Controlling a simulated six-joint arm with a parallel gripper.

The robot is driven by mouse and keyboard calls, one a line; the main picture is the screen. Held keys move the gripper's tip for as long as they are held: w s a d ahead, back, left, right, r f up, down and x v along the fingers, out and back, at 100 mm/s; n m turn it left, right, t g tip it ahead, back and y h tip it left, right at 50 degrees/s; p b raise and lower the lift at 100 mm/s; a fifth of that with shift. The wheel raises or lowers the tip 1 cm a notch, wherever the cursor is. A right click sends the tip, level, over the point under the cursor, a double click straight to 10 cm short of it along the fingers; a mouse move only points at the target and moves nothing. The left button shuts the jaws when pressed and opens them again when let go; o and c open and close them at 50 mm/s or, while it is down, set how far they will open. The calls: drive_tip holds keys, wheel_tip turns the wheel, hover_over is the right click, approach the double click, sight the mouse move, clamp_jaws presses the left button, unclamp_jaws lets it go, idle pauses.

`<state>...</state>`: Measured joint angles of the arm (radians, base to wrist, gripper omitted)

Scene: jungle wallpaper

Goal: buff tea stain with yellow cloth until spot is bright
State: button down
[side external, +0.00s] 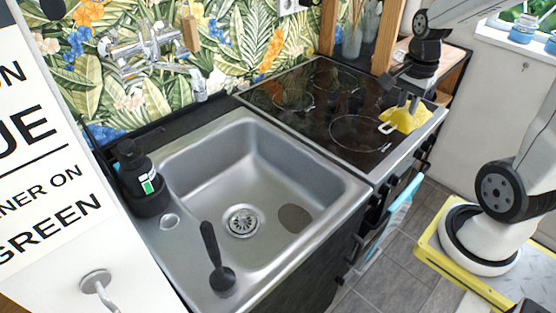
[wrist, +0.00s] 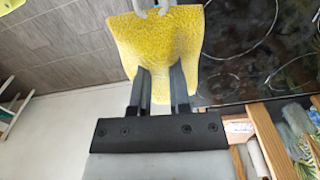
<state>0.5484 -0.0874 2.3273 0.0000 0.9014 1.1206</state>
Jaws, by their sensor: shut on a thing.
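My gripper (side external: 405,98) is shut on the yellow cloth (side external: 408,118) at the right front corner of the black cooktop. In the wrist view the cloth (wrist: 160,40) hangs spread out beyond the two dark fingers (wrist: 160,88). A pale loop shows at the cloth's edge in both views. A brown oval stain (side external: 294,218) lies on the sink basin floor, right of the drain. The cloth is apart from the stain, above the cooktop; I cannot tell whether it touches the glass.
The metal sink (side external: 200,165) adjoins the cooktop (side external: 325,105). A black brush (side external: 218,262) lies at the sink's front rim. A dark bottle (side external: 137,172) stands at its left edge. The tap (side external: 150,50) reaches out from the back wall. The basin is otherwise clear.

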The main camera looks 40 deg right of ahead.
drive_tip(key=shift+w+r, duration=0.1)
drive_tip(key=shift+r, duration=0.35)
drive_tip(key=w+a, duration=1.9)
drive_tip(key=w, duration=0.1)
wheel_tip(320, 180, down, 26)
drive_tip(key=shift+a+f, duration=0.15)
drive_tip(key=shift+a, duration=0.3)
drive_tip(key=shift+s, duration=0.1)
